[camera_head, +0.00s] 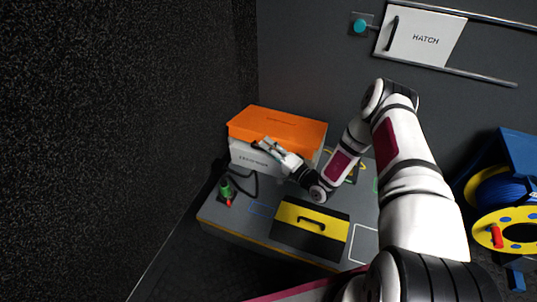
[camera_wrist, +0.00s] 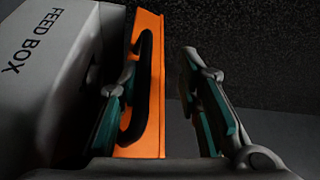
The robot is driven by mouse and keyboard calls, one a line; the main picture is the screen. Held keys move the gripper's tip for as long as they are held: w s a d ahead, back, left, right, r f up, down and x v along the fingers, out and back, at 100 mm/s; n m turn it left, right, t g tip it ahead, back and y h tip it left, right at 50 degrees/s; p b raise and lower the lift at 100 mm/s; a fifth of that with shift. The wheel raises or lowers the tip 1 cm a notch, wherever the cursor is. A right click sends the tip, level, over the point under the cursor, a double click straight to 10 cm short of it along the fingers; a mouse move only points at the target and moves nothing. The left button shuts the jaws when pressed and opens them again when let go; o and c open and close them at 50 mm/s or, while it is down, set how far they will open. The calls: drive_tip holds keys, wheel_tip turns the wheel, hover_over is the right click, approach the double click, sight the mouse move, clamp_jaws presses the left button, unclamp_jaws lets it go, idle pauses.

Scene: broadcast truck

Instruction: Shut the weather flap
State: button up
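The feed box (camera_head: 252,158) is pale grey and stands at the back left of the bench. An orange panel, which appears to be its flap (camera_head: 282,125), is along its top; whether it is fully closed I cannot tell. In the wrist view the orange flap (camera_wrist: 149,30) is upright beside the box's lettered grey face (camera_wrist: 45,75), and it carries a black bar handle (camera_wrist: 142,85). My gripper (camera_head: 262,146) is at the box's front. In the wrist view my gripper (camera_wrist: 163,80) is open, with the handle between its fingers, nearer the left one. Contact is unclear.
A yellow and black toolbox (camera_head: 312,222) sits on the bench (camera_head: 225,216) in front. A green item with a red tip (camera_head: 225,190) and a dark cable are at left. A hatch (camera_head: 424,38) and teal knob (camera_head: 360,26) are on the wall. A cable reel (camera_head: 497,190) stands right.

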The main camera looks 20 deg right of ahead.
idle(0.3)
drive_tip(key=f+v, duration=0.2)
drive_tip(key=v, duration=1.3)
drive_tip(key=shift+d+f, duration=0.35)
drive_tip(key=shift+d, duration=0.25)
idle(0.7)
drive_tip(key=shift+w, duration=0.15)
